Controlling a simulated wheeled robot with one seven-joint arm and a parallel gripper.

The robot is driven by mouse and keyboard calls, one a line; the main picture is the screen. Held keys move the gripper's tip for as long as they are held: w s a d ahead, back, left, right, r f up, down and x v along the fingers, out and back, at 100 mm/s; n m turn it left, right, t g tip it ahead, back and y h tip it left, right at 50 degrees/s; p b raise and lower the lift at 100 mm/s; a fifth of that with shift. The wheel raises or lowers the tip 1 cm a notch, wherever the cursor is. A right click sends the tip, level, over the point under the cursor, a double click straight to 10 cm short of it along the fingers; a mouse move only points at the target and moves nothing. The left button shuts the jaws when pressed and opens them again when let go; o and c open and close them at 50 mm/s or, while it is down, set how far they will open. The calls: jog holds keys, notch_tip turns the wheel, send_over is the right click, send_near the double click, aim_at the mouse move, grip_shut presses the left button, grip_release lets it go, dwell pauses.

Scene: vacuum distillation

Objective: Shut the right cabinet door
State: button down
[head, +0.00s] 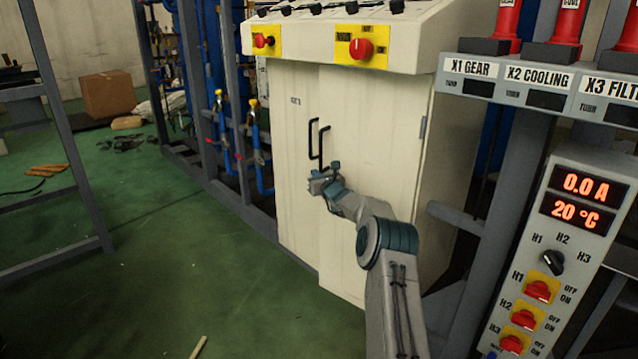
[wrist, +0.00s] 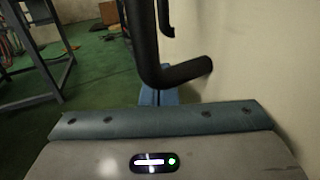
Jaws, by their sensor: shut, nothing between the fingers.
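The right cabinet door (head: 375,130) is a cream panel hinged at its right side. It seems slightly ajar, its left edge standing a little proud of the left door (head: 292,170). Its black bar handle (head: 321,150) also looms close in the wrist view (wrist: 146,45), bending into the pale door face (wrist: 245,60). My gripper (head: 318,177) is just below this handle, in front of the door. In the wrist view its shut fingers (wrist: 158,97) lie beyond the handle's lower bend, partly hidden; I cannot tell whether they touch the door or handle.
The left door's handle (head: 311,135) is close beside the right one. A control panel (head: 535,265) with red switches stands at the right, near my arm. A sloped console with red knobs (head: 361,48) tops the cabinet. Green floor (head: 170,250) is mostly open at the left.

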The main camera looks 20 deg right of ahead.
jog(key=shift+w+d+h, duration=0.3)
jog(key=shift+w, duration=0.1)
jog(key=shift+f+b, duration=0.15)
jog(key=shift+b, duration=0.3)
